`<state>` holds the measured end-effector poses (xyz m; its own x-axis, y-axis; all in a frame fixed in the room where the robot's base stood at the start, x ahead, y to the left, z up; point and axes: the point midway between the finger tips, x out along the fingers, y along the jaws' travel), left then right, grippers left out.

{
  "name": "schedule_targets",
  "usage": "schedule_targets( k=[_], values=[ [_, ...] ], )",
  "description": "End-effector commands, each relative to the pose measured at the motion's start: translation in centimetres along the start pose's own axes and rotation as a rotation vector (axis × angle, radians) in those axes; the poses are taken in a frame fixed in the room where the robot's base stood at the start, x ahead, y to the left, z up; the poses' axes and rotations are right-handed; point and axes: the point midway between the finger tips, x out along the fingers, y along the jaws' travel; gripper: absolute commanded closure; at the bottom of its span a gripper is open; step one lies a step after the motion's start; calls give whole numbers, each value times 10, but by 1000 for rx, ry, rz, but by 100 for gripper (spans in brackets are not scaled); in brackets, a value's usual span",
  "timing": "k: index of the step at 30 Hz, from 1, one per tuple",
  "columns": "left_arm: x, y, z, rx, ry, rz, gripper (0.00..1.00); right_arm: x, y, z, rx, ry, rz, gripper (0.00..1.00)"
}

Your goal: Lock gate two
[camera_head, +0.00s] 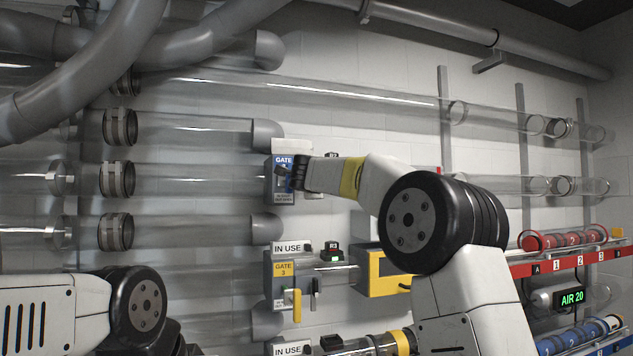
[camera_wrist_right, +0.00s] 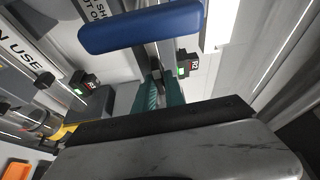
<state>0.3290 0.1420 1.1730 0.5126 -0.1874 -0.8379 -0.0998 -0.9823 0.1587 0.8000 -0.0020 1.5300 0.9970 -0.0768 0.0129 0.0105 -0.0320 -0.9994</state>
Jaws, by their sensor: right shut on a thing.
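Gate two (camera_head: 281,196), a grey box with a blue GATE label (camera_head: 283,160), is on the wall at the end of a clear tube. My right gripper (camera_head: 297,175) is at its front and hides much of it. In the right wrist view, my teal finger pads (camera_wrist_right: 159,96) are closed on a thin grey part, which seems to be a small lever of the gate. The blue handle (camera_wrist_right: 140,27) of the gate lies close beside the fingers. My left arm shows at the lower left, but its gripper is out of view.
Gate three (camera_head: 283,268), with a yellow handle (camera_head: 297,305) and an IN USE sign (camera_head: 291,248), is just below. A yellow-fronted box (camera_head: 382,272) is right of it. Clear tubes (camera_head: 200,180) run along the wall. A red rack (camera_head: 550,262) is at the right.

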Motion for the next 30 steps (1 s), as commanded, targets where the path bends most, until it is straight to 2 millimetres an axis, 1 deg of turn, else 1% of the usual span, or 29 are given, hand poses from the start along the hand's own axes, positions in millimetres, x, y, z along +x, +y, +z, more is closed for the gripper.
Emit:
schedule_targets(
  k=[6,19,20,22,23,30],
  values=[
    [0,0,0,0,0,0,64,0,1,-1,39,3,18,100],
    [0,0,0,0,0,0,64,1,1,-1,46,4,21,100],
    [0,0,0,0,0,0,64,1,1,-1,46,4,21,82],
    [0,0,0,0,0,0,64,1,1,-1,45,4,21,68],
    [0,0,0,0,0,0,64,1,1,-1,45,3,21,66],
    [0,0,0,0,0,0,64,0,1,-1,45,2,19,66]
  ],
)
